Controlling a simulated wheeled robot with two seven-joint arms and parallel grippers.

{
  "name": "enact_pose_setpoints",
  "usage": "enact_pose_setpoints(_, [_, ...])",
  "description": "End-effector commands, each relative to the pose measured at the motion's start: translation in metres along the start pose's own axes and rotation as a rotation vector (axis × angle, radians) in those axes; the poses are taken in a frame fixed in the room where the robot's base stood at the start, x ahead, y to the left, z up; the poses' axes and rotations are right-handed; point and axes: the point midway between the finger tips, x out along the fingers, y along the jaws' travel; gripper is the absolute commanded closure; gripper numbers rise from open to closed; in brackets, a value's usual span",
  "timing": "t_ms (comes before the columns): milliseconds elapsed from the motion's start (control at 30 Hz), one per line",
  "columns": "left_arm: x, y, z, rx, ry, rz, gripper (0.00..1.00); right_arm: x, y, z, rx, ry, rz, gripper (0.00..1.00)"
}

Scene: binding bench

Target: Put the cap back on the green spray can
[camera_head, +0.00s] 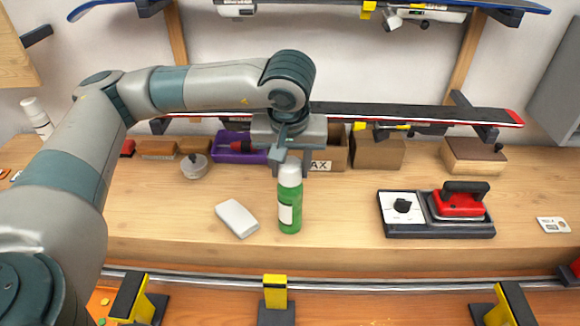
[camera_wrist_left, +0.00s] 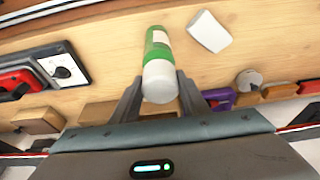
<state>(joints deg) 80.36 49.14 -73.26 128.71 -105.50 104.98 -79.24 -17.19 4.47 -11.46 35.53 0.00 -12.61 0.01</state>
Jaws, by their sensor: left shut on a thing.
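The green spray can (camera_head: 289,212) stands upright on the bench with a white label on its side. The white cap (camera_head: 290,173) is at the can's top, in line with it. No gap shows between them, but I cannot tell whether the cap is fully seated. My left gripper (camera_head: 291,165) comes down from above and is shut on the cap. In the left wrist view the cap (camera_wrist_left: 160,84) sits between the two fingers, with the green can (camera_wrist_left: 157,45) beyond it. My right gripper is in neither view.
A white block (camera_head: 237,218) lies just left of the can. A red iron (camera_head: 460,202) on a dark base stands to the right. A purple tray (camera_head: 238,150) and cardboard boxes (camera_head: 378,152) line the back. Yellow-topped clamps (camera_head: 275,291) stand along the front rail.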

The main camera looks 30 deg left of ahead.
Motion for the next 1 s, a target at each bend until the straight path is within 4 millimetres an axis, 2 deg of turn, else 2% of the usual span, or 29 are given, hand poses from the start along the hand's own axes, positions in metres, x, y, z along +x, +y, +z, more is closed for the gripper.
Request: enact_pose_setpoints(1000, [0.0007,0.0004,-0.0001,0.000,0.001,0.001,0.83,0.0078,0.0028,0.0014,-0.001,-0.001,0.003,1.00])
